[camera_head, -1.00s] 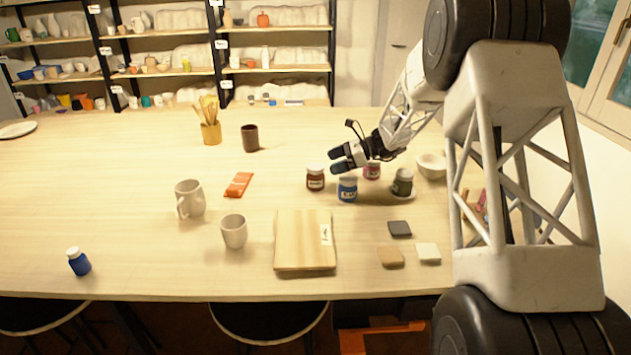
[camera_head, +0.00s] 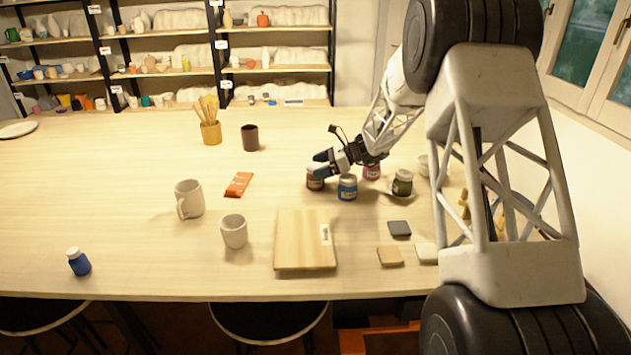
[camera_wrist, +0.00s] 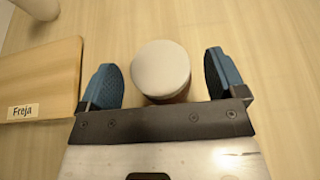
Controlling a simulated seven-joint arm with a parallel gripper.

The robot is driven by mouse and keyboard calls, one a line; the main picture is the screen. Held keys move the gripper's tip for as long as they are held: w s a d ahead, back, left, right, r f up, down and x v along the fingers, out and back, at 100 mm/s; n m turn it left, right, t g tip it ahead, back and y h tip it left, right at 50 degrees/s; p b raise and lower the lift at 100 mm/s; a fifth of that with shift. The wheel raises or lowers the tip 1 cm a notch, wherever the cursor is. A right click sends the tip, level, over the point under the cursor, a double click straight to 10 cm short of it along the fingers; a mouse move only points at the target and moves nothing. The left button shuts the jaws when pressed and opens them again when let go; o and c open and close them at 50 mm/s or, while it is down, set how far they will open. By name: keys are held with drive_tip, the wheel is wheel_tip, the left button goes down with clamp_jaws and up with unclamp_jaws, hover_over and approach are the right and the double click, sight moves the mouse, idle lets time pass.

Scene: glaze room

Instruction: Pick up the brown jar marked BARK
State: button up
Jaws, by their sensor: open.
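The brown jar (camera_head: 315,184) stands upright on the table in the head view, left of and slightly behind a blue jar (camera_head: 347,188). Its label is too small to read, and my fingers cover its top. My gripper (camera_head: 321,164) is open just above it. In the wrist view a round pale lid (camera_wrist: 161,70) with a sliver of brown side lies between the two spread blue fingers.
A pink jar (camera_head: 372,173) stands close behind the blue jar. A dark green jar (camera_head: 402,184) stands on a saucer to the right. A wooden board (camera_head: 304,245) lies in front, with a cup (camera_head: 234,232) beside it. The table left of the brown jar is mostly clear.

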drive_tip(key=shift+x, duration=0.75)
drive_tip(key=c, duration=1.2)
